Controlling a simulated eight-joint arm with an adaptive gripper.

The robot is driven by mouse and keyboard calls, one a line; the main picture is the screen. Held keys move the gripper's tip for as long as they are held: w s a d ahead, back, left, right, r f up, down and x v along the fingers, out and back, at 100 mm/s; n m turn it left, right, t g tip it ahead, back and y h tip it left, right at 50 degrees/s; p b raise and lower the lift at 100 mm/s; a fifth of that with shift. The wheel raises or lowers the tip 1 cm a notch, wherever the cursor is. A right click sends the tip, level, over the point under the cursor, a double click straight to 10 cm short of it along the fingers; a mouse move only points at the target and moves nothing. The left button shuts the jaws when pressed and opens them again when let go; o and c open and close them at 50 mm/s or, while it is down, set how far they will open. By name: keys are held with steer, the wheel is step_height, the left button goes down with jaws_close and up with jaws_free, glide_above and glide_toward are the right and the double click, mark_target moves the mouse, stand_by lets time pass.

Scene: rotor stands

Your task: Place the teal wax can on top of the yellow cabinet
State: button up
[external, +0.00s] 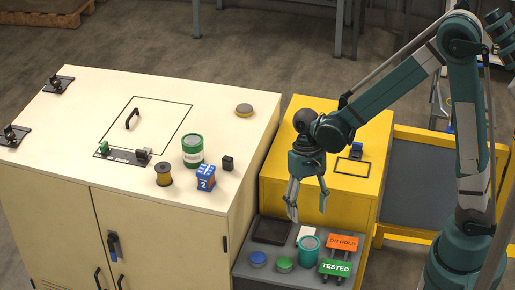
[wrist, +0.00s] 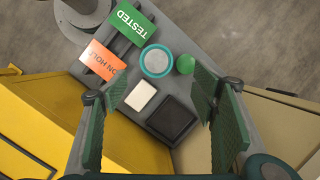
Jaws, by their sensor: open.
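The teal wax can (external: 309,250) stands upright on a grey shelf (external: 243,268) in front of the yellow cabinet (external: 285,133). In the wrist view the can (wrist: 156,61) shows its pale round lid, ahead of the fingers. The yellow cabinet (wrist: 30,130) fills the lower left there. Its top has a black outlined rectangle (external: 352,167) and a small dark blue item (external: 355,150). My gripper (external: 308,208) is open and empty, pointing down above the shelf and the can. In the wrist view my gripper (wrist: 160,100) has its fingers wide apart.
Around the can lie a green lid (external: 285,264), a blue lid (external: 258,259), a white block (external: 305,233), a black tray (external: 272,230), and ON HOLD (external: 342,243) and TESTED (external: 335,268) signs. The cream cabinet (external: 75,110) at left carries a green can (external: 193,150) and several small items.

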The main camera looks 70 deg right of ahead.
steer(key=s+a+r+n+t+h, duration=0.1)
steer(key=s+a+r+n+t, duration=0.1)
steer(key=s+r+n+t, duration=0.2)
steer(key=s+a+r+n+t+h, duration=0.2)
steer(key=s+r+n, duration=0.4)
steer(key=s+r, duration=0.4)
steer(key=shift+a+r+t, duration=0.55)
steer(key=shift+r+t, duration=0.65)
steer(key=shift+r, duration=1.8)
steer(key=shift+o, duration=0.3)
steer(key=m+g+b, duration=0.2)
steer(key=m+g, duration=0.5)
steer(key=m, duration=1.3)
glide_above(310, 243)
step_height(310, 243, down, 26)
steer(key=shift+w+r, duration=0.1)
steer(key=shift+r, duration=0.1)
steer(key=shift+d+f, duration=0.1)
steer(key=shift+f, duration=0.45)
